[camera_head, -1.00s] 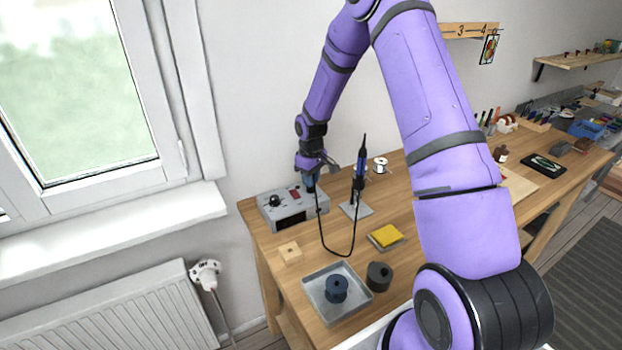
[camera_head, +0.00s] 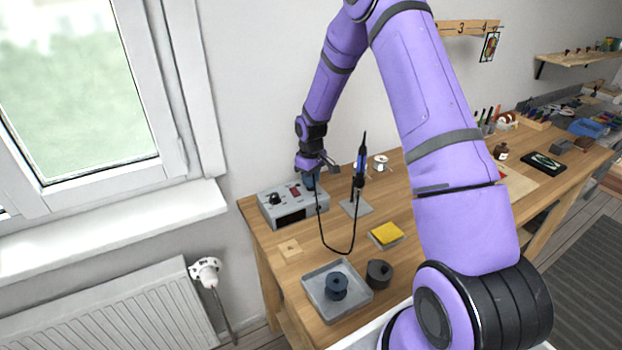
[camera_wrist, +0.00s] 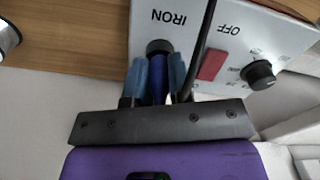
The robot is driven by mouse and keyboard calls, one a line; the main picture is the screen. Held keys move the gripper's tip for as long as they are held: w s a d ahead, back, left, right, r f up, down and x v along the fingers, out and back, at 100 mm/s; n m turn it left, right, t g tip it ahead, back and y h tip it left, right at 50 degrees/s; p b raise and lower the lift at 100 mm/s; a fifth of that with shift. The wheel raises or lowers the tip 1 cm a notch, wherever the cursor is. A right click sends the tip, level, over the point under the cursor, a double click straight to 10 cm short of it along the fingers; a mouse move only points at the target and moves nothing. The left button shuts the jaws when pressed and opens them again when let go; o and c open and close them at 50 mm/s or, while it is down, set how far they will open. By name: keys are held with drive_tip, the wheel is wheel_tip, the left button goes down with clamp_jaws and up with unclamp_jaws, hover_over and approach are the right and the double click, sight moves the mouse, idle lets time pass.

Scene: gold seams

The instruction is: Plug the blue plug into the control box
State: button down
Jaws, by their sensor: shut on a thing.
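The grey control box (camera_head: 268,211) stands at the table's back left corner. In the wrist view its panel (camera_wrist: 190,20) shows the word IRON, a dark round socket (camera_wrist: 158,47), a red switch (camera_wrist: 212,65) and a black knob (camera_wrist: 258,74). My gripper (camera_head: 312,183) is at the right part of the box; it also shows in the wrist view (camera_wrist: 157,75). It is shut on the blue plug (camera_wrist: 158,82), between its two fingers. The plug's far end meets the dark socket in the picture; I cannot tell how deep it sits. A black cable (camera_head: 321,238) loops toward the soldering iron.
The blue soldering iron (camera_head: 361,160) stands upright in its stand (camera_head: 357,208), close right of my gripper. In front are a wooden block (camera_head: 290,250), a yellow sponge (camera_head: 387,234), a grey tray (camera_head: 320,303) with a dark spool, and another dark spool (camera_head: 379,274).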

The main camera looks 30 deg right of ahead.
drive_tip(key=shift+c, duration=2.4)
unclamp_jaws()
drive_tip(key=shift+r, duration=3.5)
